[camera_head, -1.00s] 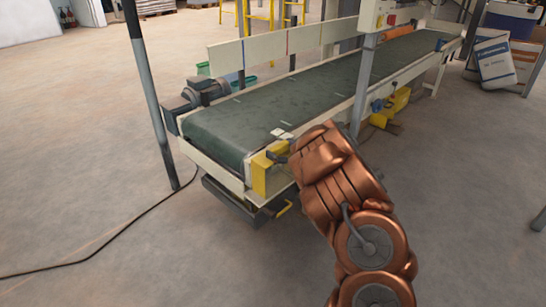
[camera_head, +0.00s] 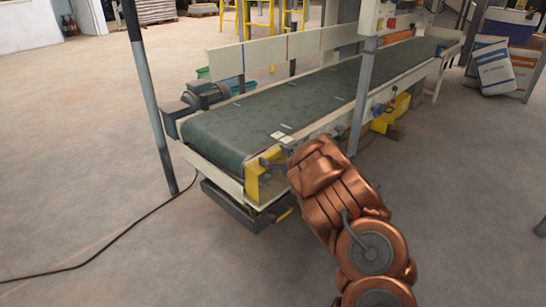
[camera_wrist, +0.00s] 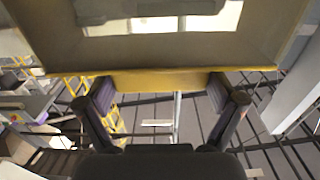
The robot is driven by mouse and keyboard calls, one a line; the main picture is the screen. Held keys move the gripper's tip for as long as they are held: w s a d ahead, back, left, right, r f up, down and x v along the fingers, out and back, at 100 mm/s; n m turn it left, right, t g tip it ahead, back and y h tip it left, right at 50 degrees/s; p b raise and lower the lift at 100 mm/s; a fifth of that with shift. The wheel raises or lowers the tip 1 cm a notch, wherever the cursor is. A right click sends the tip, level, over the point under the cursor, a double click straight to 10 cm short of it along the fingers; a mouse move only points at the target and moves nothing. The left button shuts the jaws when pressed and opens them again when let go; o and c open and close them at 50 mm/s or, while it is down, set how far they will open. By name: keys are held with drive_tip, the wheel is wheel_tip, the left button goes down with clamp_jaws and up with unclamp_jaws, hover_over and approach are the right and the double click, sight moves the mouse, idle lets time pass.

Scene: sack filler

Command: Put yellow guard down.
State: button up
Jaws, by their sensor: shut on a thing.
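The yellow guard (camera_head: 253,184) is at the near corner of the conveyor, on its front side. My gripper (camera_head: 275,158) is at the guard's upper right, mostly hidden behind my copper-coloured arm. In the wrist view the guard shows as a broad dull panel with a bright yellow edge (camera_wrist: 165,80). My gripper's two fingers (camera_wrist: 160,92) are on either side of that edge, shut on it. I cannot tell whether the guard touches the conveyor frame.
The green conveyor belt (camera_head: 290,105) runs to the back right. A grey post (camera_head: 363,95) stands beside it, and a dark post (camera_head: 147,100) at its left end. A black cable (camera_head: 110,252) crosses the floor. Paper sacks (camera_head: 493,67) lean at the right.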

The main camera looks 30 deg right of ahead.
drive_tip(key=o, duration=1.4)
drive_tip(key=shift+f, duration=0.1)
drive_tip(key=shift+o, duration=0.2)
